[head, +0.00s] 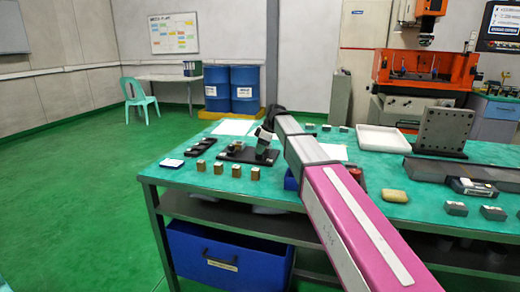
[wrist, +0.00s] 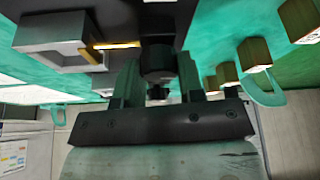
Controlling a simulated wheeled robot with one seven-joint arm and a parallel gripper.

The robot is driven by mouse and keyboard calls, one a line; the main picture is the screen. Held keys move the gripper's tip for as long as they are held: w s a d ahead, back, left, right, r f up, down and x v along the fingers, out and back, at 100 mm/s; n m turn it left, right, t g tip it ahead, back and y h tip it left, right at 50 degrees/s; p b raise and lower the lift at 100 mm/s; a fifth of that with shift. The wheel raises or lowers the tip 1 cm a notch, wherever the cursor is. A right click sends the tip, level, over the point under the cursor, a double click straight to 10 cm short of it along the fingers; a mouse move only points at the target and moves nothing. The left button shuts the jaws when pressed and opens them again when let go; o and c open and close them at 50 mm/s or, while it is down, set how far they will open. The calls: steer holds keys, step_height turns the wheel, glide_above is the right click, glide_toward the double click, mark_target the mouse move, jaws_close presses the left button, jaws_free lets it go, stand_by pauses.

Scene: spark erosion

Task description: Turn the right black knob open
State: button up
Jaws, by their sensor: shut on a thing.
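My gripper (wrist: 157,75) has its two fingers on either side of a black round knob (wrist: 157,60) in the wrist view and is shut on it. Another small dark part (wrist: 158,92) shows just beyond the knob between the fingers; I cannot tell what it is. A grey block with a brass-coloured strip (wrist: 65,45) sits beside the knob on the left. In the head view my gripper (head: 263,142) reaches down to a black plate (head: 232,156) on the green bench. The knob is hidden there, and its turn angle cannot be read.
Several small brass-coloured blocks (head: 218,168) stand along the front of the green bench (head: 190,185). A black strip with parts (head: 201,146) lies left of the plate. A white tray (head: 382,139) and a grey angle plate (head: 443,130) stand to the right.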

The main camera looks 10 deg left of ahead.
steer(key=shift+n+g, duration=0.5)
steer(key=shift+n, duration=1)
steer(key=o, duration=0.9)
steer(key=v, duration=1)
steer(key=shift+w+r, duration=0.1)
steer(key=shift+r, duration=0.35)
